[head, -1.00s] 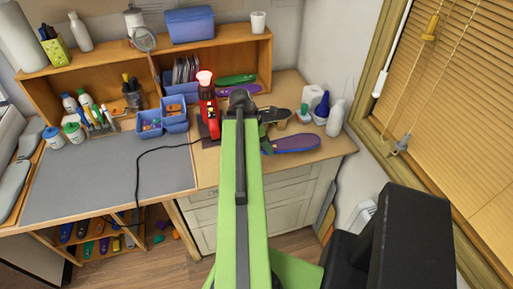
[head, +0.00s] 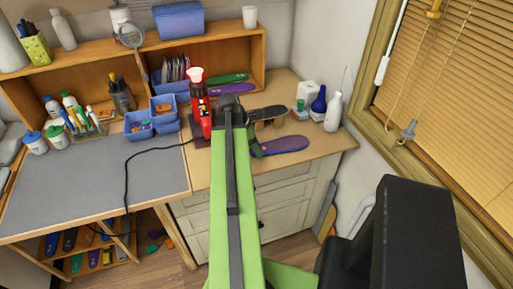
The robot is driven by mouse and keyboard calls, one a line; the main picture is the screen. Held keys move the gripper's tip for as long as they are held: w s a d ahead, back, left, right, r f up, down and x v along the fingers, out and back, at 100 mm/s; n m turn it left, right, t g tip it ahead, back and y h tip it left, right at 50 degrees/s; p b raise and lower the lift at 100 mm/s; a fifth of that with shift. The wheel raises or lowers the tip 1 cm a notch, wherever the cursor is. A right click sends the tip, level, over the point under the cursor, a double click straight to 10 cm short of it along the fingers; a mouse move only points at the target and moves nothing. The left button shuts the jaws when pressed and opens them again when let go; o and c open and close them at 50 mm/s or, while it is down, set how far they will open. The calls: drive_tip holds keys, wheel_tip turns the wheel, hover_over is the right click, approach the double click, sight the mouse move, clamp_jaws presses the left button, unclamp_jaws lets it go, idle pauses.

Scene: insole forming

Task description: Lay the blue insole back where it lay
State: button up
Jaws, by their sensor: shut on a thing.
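The blue insole (head: 284,145) is blue-purple with a reddish edge. It shows just right of my green arm, over the right-hand counter, its rounded end pointing right. My gripper (head: 257,148) is at its left end, shut on it, and partly hidden behind my arm. I cannot tell whether the insole touches the counter or hangs a little above it.
A red device (head: 200,110) stands left of my arm. A green insole (head: 228,78) and a purple insole (head: 232,89) lie in the shelf behind. A white bottle (head: 333,112) and a blue bottle (head: 319,102) stand at the right wall. The grey mat (head: 90,190) is mostly clear.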

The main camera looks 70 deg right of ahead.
drive_tip(key=shift+w+f, duration=0.1)
drive_tip(key=shift+f, duration=0.05)
drive_tip(key=o, duration=1.4)
drive_tip(key=p+v, duration=1.1)
drive_tip(key=v, duration=0.1)
drive_tip(key=shift+r, duration=0.25)
